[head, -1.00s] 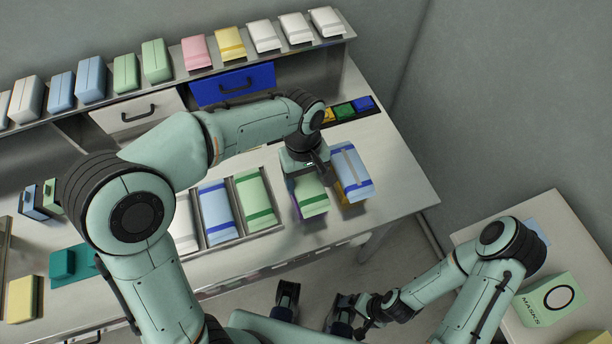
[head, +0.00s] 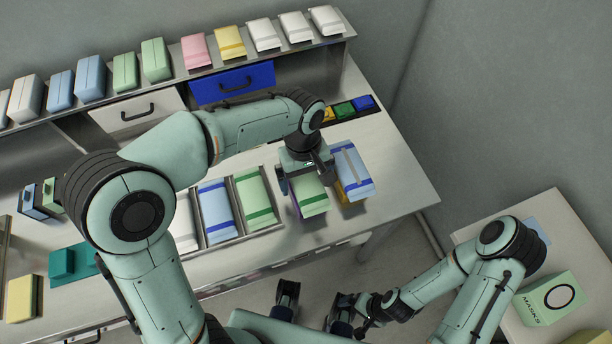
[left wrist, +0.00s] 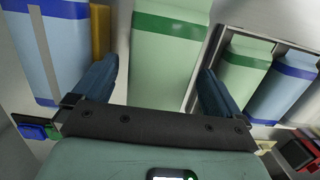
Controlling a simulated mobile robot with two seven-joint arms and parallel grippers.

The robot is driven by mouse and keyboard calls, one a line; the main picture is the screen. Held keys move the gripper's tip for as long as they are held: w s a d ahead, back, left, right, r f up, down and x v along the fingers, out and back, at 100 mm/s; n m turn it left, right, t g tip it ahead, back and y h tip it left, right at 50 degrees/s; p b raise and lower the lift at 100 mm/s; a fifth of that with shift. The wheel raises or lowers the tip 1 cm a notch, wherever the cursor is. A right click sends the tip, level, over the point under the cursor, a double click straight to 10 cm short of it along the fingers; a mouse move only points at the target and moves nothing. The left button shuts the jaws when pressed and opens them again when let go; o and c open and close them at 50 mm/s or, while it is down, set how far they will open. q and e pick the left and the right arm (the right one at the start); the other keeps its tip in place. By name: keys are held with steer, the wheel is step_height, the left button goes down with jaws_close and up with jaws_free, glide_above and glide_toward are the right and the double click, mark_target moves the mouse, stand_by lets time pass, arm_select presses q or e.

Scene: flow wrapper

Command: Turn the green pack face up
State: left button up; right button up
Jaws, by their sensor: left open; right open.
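The green pack (head: 312,196) lies on the worktop, partly hidden under my left gripper (head: 303,179), with a darker green band across its visible end. In the left wrist view the green pack (left wrist: 170,62) lies between the two spread fingers of my left gripper (left wrist: 158,85), with a visible gap on each side. No seam shows on its visible face. My left gripper is open and holds nothing. My right gripper (head: 346,314) is low at the front, away from the worktop, open and empty.
A blue pack (head: 352,172) with a lengthwise strip lies close to the right of the green pack, with something yellow beside it. Trays with a blue pack (head: 216,212) and another green pack (head: 253,198) stand to the left. The worktop (head: 405,185) is clear at right.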

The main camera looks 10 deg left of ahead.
arm_select(q)
step_height(320, 180, up, 13)
steer(key=w+p, duration=0.1)
steer(key=p, duration=0.1)
steer(key=shift+w+a+p, duration=0.15)
steer(key=shift+a+p, duration=0.15)
steer(key=shift+a, duration=0.1)
